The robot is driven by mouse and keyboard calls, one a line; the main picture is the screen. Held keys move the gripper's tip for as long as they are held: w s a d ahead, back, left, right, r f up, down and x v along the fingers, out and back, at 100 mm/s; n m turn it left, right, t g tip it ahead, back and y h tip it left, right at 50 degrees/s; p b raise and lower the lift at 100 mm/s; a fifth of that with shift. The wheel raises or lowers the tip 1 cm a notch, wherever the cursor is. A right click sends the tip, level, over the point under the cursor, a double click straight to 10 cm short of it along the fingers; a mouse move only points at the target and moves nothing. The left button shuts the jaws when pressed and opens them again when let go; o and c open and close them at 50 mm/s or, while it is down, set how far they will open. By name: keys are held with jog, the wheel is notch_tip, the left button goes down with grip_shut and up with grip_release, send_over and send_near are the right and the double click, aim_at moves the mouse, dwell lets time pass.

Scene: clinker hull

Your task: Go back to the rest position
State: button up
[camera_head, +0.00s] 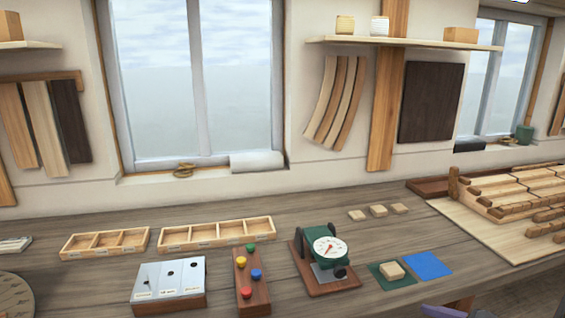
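My gripper and its fingers are not in view in the head camera. A small purple-grey shape (443,311) shows at the bottom edge, right of centre; I cannot tell what it is. The wooden workbench (370,235) runs across the view below the windows. On it, a wooden block (391,270) rests on a green square (404,281), beside a blue square (428,265). A dial gauge (329,248) stands on a wooden base to their left.
A board with coloured knobs (251,285), a white-topped box (169,281) and two divided trays (216,233) (105,244) stand to the left. Several small blocks (378,210) lie behind the gauge. A clinker hull model (520,195) fills the right end. Bench space before the hull is clear.

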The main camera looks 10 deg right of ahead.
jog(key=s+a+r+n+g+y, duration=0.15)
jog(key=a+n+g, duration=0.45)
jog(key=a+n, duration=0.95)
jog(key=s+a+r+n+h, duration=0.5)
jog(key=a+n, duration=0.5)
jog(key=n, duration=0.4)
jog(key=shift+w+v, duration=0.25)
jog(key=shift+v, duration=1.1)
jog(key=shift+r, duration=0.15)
